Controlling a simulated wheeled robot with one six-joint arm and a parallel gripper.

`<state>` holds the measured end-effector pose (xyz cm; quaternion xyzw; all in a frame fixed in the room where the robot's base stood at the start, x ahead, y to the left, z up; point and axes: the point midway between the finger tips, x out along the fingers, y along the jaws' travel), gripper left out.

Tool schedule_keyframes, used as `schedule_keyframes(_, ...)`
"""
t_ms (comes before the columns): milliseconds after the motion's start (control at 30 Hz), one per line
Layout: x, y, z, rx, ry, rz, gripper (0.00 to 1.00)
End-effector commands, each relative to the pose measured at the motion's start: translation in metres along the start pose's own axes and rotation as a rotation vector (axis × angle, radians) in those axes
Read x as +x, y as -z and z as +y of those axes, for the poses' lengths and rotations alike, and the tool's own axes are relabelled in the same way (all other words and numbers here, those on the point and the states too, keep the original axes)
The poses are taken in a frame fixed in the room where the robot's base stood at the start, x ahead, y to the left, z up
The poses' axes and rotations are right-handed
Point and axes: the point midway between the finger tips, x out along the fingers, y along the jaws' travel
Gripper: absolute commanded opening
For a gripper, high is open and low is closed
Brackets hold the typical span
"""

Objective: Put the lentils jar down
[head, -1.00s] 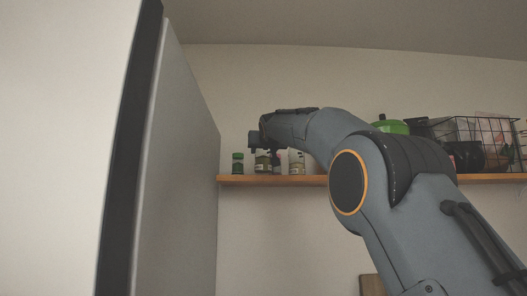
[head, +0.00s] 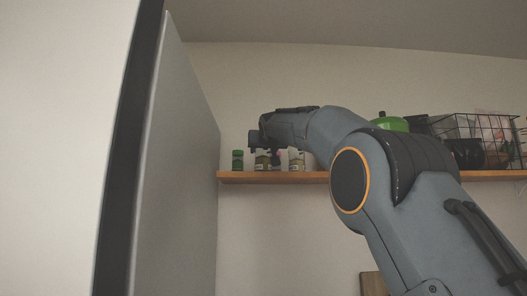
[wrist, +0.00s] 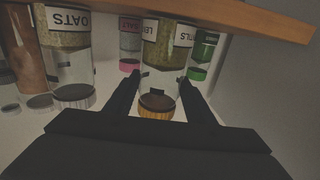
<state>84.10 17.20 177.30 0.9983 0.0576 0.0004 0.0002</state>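The lentils jar (wrist: 164,62) is a clear jar with a yellowish filling, an orange-gold lid and a partly hidden label. The wrist view shows it upside down, lid toward the bottom. My gripper (wrist: 162,82) has one finger on each side of it, and both appear to press against the glass. In the head view my gripper (head: 256,141) is at the jar row, and the lentils jar (head: 262,163) shows just below it, at the level of the wooden shelf (head: 270,178). The shelf edge hides its base, so any small gap underneath cannot be seen.
The oats jar (wrist: 71,60) stands close on one side in the wrist view. A pink-lidded salt jar (wrist: 130,50) and a green-lidded jar (wrist: 203,55) stand behind. A grey panel (head: 180,160) flanks the shelf. A wire basket (head: 475,130) and green pot (head: 391,124) are at right.

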Motion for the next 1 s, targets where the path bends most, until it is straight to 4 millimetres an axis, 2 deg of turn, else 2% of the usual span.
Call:
schedule_keyframes(33, 0.000, 0.001, 0.000, 0.000, 0.000, 0.001, 0.59)
schedule_keyframes(100, 0.000, 0.001, 0.000, 0.000, 0.000, 0.001, 0.69)
schedule_keyframes(500, -0.005, -0.002, 0.000, 0.000, 0.000, -0.002, 0.69)
schedule_keyframes(1000, -0.066, -0.001, -0.001, 0.000, 0.001, 0.001, 0.69)
